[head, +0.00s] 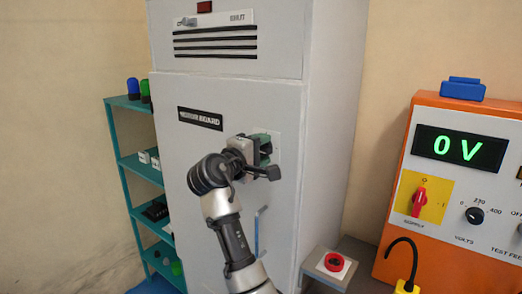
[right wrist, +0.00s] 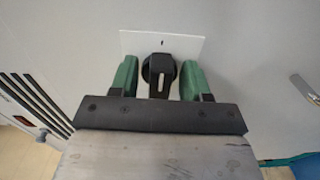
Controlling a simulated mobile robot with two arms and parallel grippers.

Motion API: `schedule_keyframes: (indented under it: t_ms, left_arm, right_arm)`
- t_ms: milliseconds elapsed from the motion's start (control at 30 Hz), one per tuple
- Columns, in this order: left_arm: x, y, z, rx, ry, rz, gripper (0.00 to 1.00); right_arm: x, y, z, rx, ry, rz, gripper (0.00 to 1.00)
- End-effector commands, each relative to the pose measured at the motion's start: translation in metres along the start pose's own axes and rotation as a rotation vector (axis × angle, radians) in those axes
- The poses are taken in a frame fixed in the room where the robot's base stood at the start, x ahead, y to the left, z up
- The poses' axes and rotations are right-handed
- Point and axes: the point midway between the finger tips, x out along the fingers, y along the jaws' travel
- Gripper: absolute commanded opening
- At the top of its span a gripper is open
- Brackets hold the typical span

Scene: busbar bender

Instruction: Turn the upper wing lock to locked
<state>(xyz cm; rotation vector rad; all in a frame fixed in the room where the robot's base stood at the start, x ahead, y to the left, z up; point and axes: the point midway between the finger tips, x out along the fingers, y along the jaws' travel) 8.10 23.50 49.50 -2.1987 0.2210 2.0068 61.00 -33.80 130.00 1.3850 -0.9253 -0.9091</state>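The wing lock (right wrist: 158,72) is a black knob on a white plate (right wrist: 137,42) fixed to the tall grey cabinet (head: 225,110). Its wing lies along the up-down direction of the right wrist view. My right gripper (right wrist: 160,82) is open, with one green finger on each side of the knob and a narrow gap showing on both sides. In the head view my right gripper (head: 264,150) is at the cabinet door and hides most of the lock. A small dark mark shows on the plate above the knob. My left gripper is not in view.
A blue-grey door handle (head: 258,230) sits below the lock. A teal shelf (head: 138,168) stands left of the cabinet. At right are a red button on a box (head: 334,262) and an orange test panel (head: 450,190) reading 0 V.

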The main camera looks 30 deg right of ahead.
Motion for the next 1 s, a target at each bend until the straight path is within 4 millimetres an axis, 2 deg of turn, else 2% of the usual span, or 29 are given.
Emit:
schedule_keyframes:
  t_ms: [200,300,367,700,833,1000]
  left_arm:
    - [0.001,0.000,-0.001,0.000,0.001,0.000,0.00]
    - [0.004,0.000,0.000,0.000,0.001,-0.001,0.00]
    - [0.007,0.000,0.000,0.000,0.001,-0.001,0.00]
    - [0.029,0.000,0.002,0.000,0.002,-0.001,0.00]
    - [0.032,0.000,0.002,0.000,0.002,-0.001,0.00]
    - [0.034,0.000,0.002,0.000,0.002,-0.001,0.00]
  right_arm:
    - [-0.001,0.000,0.000,-0.001,0.000,0.000,0.47]
    - [-0.007,-0.002,0.000,-0.001,0.001,0.000,0.47]
    - [-0.015,-0.003,-0.001,0.000,0.002,-0.001,0.47]
    - [-0.082,-0.003,0.000,0.001,0.003,-0.002,0.47]
    - [-0.099,-0.002,0.000,0.000,0.002,-0.001,0.47]
    - [-0.108,-0.001,0.000,0.000,0.000,0.000,0.47]
